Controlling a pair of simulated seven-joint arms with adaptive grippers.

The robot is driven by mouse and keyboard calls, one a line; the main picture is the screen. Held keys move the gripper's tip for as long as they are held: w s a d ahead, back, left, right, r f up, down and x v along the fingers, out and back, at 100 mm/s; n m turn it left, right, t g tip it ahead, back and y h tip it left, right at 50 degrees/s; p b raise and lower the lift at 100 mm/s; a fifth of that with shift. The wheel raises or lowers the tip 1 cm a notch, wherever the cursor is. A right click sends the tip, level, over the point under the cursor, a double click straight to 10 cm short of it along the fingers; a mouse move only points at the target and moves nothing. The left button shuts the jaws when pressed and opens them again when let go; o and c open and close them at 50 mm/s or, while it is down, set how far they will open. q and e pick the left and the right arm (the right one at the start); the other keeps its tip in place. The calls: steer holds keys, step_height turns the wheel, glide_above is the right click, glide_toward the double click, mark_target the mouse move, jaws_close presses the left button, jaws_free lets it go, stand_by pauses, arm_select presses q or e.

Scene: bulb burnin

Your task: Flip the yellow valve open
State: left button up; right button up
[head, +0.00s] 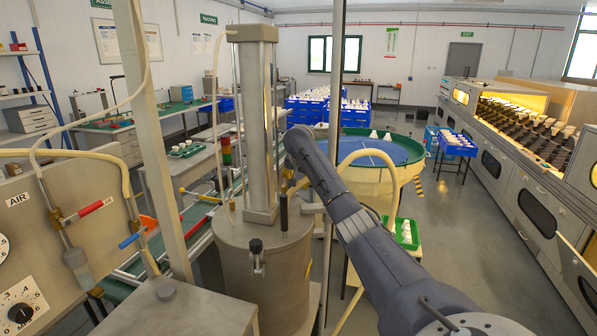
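A thin yellow valve handle (203,197) shows left of the grey metal column (259,120), lying nearly level and sloping slightly down to the right. I cannot tell its exact open or shut position. My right arm reaches in from the bottom right, and its far end passes close to the right side of the column. My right gripper is not visible; the column and the arm itself hide that area. My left arm and gripper are out of the picture.
The column stands on a grey drum (262,265). A panel at left carries a red-handled valve (90,209) and a blue-handled valve (132,240). Thin upright posts and hoses cross the space. A round blue-topped table (375,152) stands behind.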

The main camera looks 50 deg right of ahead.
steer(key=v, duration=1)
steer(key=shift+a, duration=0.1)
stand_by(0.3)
